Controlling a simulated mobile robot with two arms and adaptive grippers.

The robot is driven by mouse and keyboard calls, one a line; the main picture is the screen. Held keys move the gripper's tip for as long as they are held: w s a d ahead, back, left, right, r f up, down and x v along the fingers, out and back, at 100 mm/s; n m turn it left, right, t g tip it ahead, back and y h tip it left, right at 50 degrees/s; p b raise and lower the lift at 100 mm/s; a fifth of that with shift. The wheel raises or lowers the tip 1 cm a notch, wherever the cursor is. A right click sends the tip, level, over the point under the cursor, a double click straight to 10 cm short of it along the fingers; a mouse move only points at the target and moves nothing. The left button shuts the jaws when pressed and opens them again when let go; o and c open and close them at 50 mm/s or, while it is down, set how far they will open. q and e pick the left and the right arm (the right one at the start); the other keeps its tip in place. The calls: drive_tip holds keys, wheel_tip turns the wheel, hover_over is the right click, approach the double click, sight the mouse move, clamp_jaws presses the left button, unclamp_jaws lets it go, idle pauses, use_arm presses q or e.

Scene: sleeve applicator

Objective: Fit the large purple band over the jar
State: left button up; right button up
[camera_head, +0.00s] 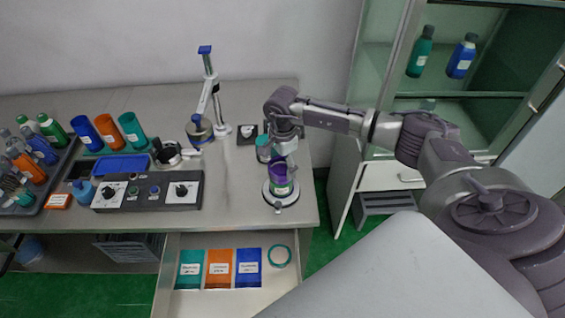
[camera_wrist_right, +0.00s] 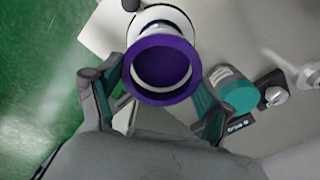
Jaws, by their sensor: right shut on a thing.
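The large purple band (camera_head: 278,171) is at the right end of the bench, at the top of the jar (camera_head: 282,187), which has a green part and a pale label. The jar stands upright on a round white base (camera_head: 270,199). My right gripper (camera_head: 282,155) comes down from above and is shut on the band. In the right wrist view the purple band (camera_wrist_right: 136,73) shows as a ring between the two fingers, with a dark purple inside. How far the band sits down around the jar cannot be told. My left gripper is not in view.
A teal-lidded jar (camera_wrist_right: 238,92) stands close beside the right finger. A stand with a blue-topped post (camera_head: 205,52), a control box (camera_head: 148,191) and several coloured cups (camera_head: 108,132) are further left. An open drawer (camera_head: 222,301) juts out below the bench.

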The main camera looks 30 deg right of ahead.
drive_tip(key=shift+f+b, duration=0.9)
drive_tip(key=shift+f, duration=0.25)
drive_tip(key=o, duration=0.6)
drive_tip(key=shift+r, duration=0.15)
wheel_tip(320, 180, up, 11)
drive_tip(key=p, duration=0.6)
idle(0.5)
